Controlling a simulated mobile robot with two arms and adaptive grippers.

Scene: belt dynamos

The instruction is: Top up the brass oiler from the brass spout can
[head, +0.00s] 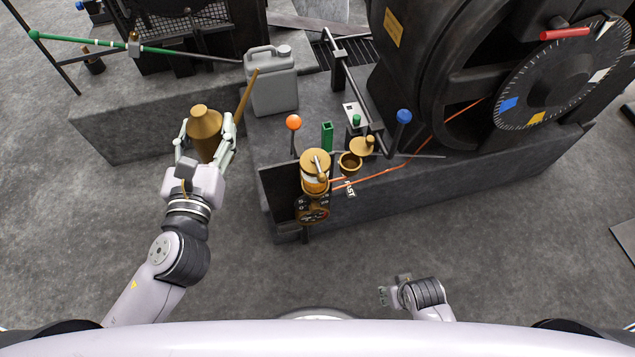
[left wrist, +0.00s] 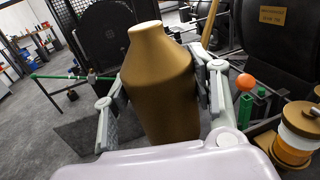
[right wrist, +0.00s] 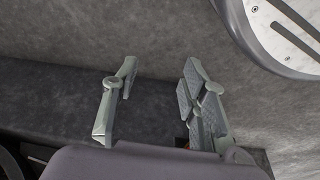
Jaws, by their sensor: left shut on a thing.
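The brass spout can (head: 206,133) is upright in my left gripper (head: 207,146), left of the stone plinth. Its long spout (head: 247,96) slants up to the right. In the left wrist view the can (left wrist: 160,85) fills the space between both fingers. The brass oiler (head: 315,166) stands right of the can, with a brass top and amber contents in its glass; it also shows in the left wrist view (left wrist: 298,146). A small brass cup (head: 349,164) beside it looks open, with a brass lid (head: 362,147) next to it. My right gripper (head: 384,296) is low and empty, fingers apart in its wrist view (right wrist: 158,78).
A grey jerrycan (head: 272,88) stands on the plinth behind the oiler. An orange-knobbed lever (head: 293,123), a green block (head: 327,136) and a blue-knobbed lever (head: 403,117) rise nearby. A big dark wheel (head: 560,80) is at the right. The front floor is clear.

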